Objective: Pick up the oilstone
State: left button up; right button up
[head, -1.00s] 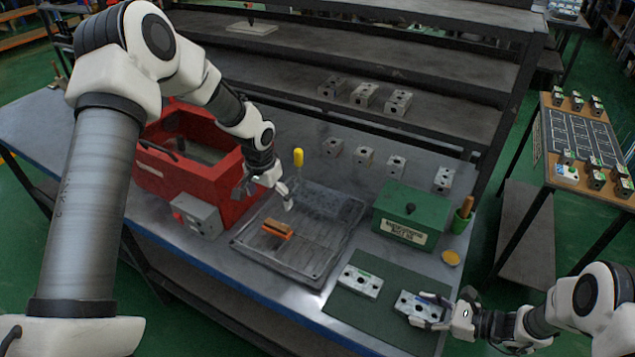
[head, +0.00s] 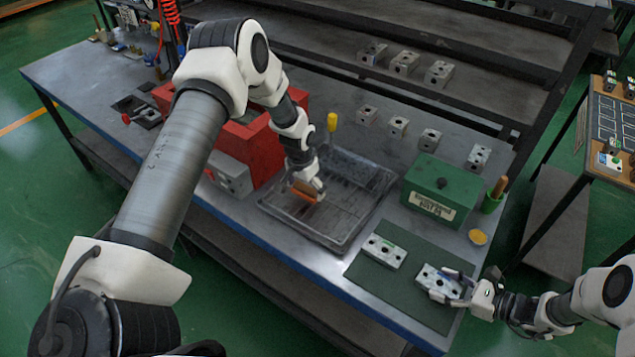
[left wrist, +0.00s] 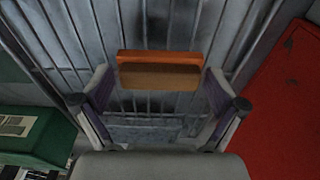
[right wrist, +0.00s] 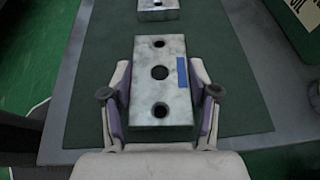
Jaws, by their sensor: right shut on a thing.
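The oilstone, an orange-and-brown block (head: 303,191), lies in the dark ribbed tray (head: 348,217). My left gripper (head: 312,187) is down over it and partly hides it in the head view. In the left wrist view the oilstone (left wrist: 160,71) sits just ahead of and between the spread fingertips (left wrist: 160,82), with a small gap at each end. That gripper is open. My right gripper (head: 447,288) is shut on a grey valve block with a blue mark (right wrist: 160,88), one finger on each long side, over the green mat (right wrist: 232,95).
A second valve block (head: 384,251) lies on the mat. A red box (head: 255,150) and a small grey box (head: 230,177) stand left of the tray.

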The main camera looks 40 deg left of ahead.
aim_at(305, 187)
pick_arm(q)
jog(key=shift+s+r, duration=0.1)
jog(key=shift+r, duration=0.05)
jog(key=c, duration=1.1)
notch_tip(305, 187, up, 10)
jog(key=shift+f, duration=0.1)
jog(key=shift+c, duration=0.2)
jog(key=o, duration=0.8)
jog(key=shift+c, duration=0.9)
